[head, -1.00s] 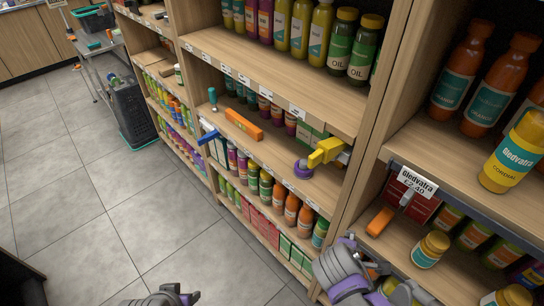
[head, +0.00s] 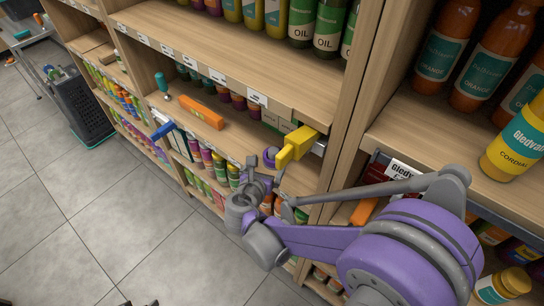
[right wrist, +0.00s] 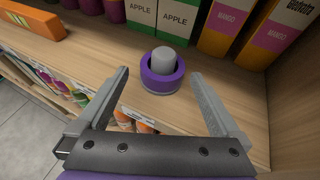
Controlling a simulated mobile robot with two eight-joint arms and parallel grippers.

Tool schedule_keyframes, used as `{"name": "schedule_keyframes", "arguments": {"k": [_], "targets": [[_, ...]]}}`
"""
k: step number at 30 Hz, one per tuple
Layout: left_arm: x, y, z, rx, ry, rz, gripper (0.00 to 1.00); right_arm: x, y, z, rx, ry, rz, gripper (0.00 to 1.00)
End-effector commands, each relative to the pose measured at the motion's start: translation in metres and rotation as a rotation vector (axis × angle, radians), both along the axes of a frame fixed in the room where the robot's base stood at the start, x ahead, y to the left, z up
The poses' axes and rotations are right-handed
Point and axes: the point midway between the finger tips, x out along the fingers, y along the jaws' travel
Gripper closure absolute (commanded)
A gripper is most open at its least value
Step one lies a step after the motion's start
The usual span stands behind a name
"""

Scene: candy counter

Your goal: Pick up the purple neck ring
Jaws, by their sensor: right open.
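The purple neck ring (right wrist: 160,84) sits on the wooden shelf, around the base of an upright light grey peg (right wrist: 163,60). In the head view the ring (head: 269,153) is partly hidden behind my right gripper. My right gripper (head: 266,167) is open and empty at the shelf's front edge. In the right wrist view its two fingers (right wrist: 160,74) point towards the shelf, one to each side of the ring, apart from it. Only small dark tips at the bottom edge of the head view may be my left gripper (head: 139,303); its state cannot be told.
An orange block (head: 201,113) lies further left on the shelf. Apple cartons (right wrist: 144,12) and mango cartons (right wrist: 220,25) stand behind the ring. A blue piece (head: 162,130) sticks out at the shelf's left.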

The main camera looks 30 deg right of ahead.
Motion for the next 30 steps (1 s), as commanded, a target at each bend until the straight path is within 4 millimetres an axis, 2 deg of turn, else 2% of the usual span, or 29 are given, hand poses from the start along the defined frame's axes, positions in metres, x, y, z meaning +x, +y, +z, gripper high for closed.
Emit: {"name": "schedule_keyframes", "arguments": {"k": [13, 22, 23, 30], "targets": [[0.000, 0.000, -0.002, 0.000, 0.000, 0.000, 0.50, 0.030, -0.038, -0.020, 0.002, -0.001, -0.002, 0.00], [0.000, 0.000, -0.002, 0.000, 0.001, 0.000, 0.50, 0.034, -0.041, -0.022, 0.002, -0.001, 0.000, 0.00], [0.000, 0.000, -0.002, 0.000, 0.001, 0.000, 0.50, 0.034, -0.041, -0.022, 0.002, -0.001, 0.000, 0.02], [0.000, 0.000, -0.002, 0.000, 0.001, 0.000, 0.50, 0.034, -0.041, -0.022, 0.003, -0.002, 0.000, 0.45]]}}
